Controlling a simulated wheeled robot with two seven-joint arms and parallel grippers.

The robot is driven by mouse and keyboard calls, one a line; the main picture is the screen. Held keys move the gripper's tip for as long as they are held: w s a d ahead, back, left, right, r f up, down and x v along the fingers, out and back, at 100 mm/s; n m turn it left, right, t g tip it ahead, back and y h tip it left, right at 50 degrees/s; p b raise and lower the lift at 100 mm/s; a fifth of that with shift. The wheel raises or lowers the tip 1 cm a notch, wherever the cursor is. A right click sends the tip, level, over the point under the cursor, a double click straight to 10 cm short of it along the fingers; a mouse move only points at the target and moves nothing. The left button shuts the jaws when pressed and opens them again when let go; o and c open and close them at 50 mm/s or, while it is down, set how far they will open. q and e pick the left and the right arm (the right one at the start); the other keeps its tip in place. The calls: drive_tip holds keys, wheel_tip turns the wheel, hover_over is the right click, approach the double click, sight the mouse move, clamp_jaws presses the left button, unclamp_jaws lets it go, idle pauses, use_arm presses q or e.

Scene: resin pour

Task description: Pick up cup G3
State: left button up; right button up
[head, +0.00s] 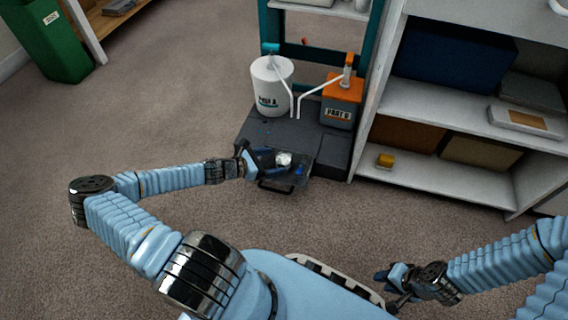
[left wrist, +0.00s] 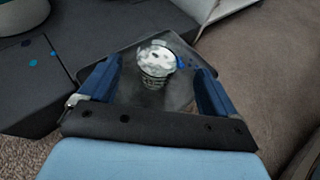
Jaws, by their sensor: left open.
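A small clear cup with white contents (left wrist: 156,62) stands upright on a dark tray (left wrist: 190,47). In the head view the cup (head: 283,159) is at the front of the dark platform. No label is readable, so I cannot tell if it is G3. My left gripper (left wrist: 155,85) is open, its two blue fingers on either side of the cup in the wrist view; I cannot tell if they touch it. In the head view my left gripper (head: 266,160) reaches the tray from the left. My right gripper (head: 390,288) is low at the right, far from the cup; its jaws are unclear.
A white Part A container (head: 271,88) and a grey Part B container with orange top (head: 341,103) stand on the dark platform (head: 262,133) behind the tray. A white shelf unit (head: 437,108) stands right. A green bin (head: 52,45) is far left. The carpet between is clear.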

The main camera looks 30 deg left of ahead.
sight(284, 158)
use_arm(q)
drive_tip(key=b+x, duration=0.1)
drive_tip(key=x, duration=0.3)
drive_tip(key=shift+w+d+f+b, duration=0.15)
drive_tip(key=shift+w+b, duration=0.2)
drive_tip(key=shift+w+d, duration=0.15)
drive_tip(key=shift+w, duration=0.1)
drive_tip(key=shift+c, duration=0.4)
drive_tip(key=c, duration=1)
drive_tip(key=shift+o, duration=0.2)
